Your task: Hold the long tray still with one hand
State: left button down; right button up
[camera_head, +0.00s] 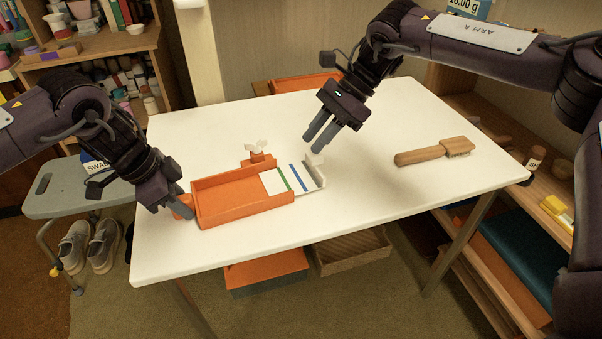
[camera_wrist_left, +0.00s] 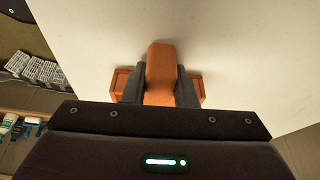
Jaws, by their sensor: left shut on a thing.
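The long orange tray (camera_head: 240,202) lies on the white table, left of its middle. A white panel with green and blue stripes (camera_head: 305,179) lies at its right end. My left gripper (camera_head: 181,206) is shut on the orange handle at the tray's left end. In the left wrist view the handle (camera_wrist_left: 160,72) sits between the two dark fingers of my left gripper (camera_wrist_left: 160,88). My right gripper (camera_head: 314,144) hangs above the table near the panel's far right corner, with its two fingers a little apart and nothing seen between them.
An orange piece with white wings (camera_head: 257,153) stands behind the tray. A wooden brush (camera_head: 436,151) lies to the right on the table (camera_head: 370,185). The table's front right is clear. A grey stool (camera_head: 75,188) stands at the left, and shelves stand at the right.

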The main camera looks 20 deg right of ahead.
pick_arm(q)
jog(key=shift+a+f, duration=0.1)
jog(key=shift+f, duration=0.1)
jog(key=c, duration=1.1)
grip_release()
jog(key=shift+r, duration=0.1)
pick_arm(e)
jog(key=shift+w, duration=0.1)
